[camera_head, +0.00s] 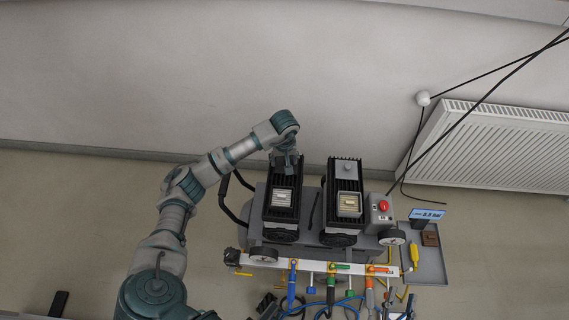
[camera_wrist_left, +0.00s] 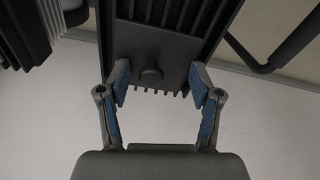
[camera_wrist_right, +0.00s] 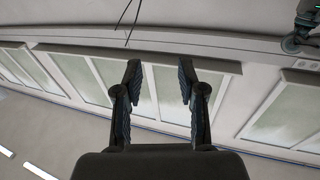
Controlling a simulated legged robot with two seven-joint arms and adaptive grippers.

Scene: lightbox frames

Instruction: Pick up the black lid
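The black lid (camera_wrist_left: 165,45) shows in the left wrist view as a dark panel with a round knob (camera_wrist_left: 151,76) on the upper side of a black finned unit (camera_wrist_left: 200,20). My left gripper (camera_wrist_left: 160,80) is open, with one finger on each side of the knob and apart from it. In the head view my left gripper (camera_head: 285,164) is over the far end of the left finned unit (camera_head: 281,215) and hides the lid there. My right gripper (camera_wrist_right: 160,76) is open and empty in the right wrist view, facing windows. It is not in the head view.
A second finned unit (camera_head: 345,188) with a grey knobbed cover (camera_head: 346,168) stands to the right. A red button box (camera_head: 382,206), a grey tray (camera_head: 431,265) and a hose rail (camera_head: 330,268) are close by. The floor at right is clear; a radiator (camera_head: 500,145) is on the wall.

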